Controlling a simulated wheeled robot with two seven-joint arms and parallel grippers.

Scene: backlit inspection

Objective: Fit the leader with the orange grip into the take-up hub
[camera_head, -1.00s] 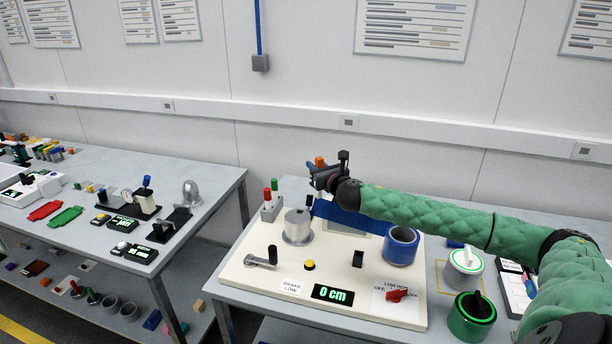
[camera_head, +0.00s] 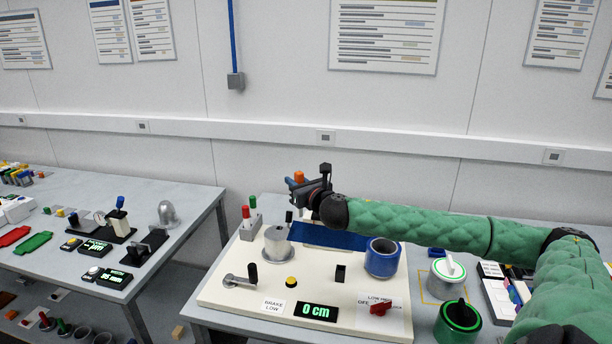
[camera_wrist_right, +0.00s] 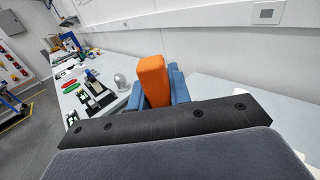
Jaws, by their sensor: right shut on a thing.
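The orange grip (camera_head: 299,176) of the leader is in my right gripper (camera_head: 306,187), which is shut on it. In the right wrist view the grip (camera_wrist_right: 152,80) stands up between the blue fingers (camera_wrist_right: 156,93). The gripper is held above the back of the cream winding board, up and slightly right of the take-up hub (camera_head: 277,244), a grey cylinder. A blue band (camera_head: 330,237) runs behind the board's middle toward the blue roll (camera_head: 382,258). Whether the band joins the grip is not clear. My left gripper is out of view.
The cream board (camera_head: 225,291) carries a crank (camera_head: 240,281), a yellow button (camera_head: 291,282), a display (camera_head: 317,311) reading 0 cm and a red switch (camera_head: 380,308). Green-ringed canisters (camera_head: 458,321) stand at right.

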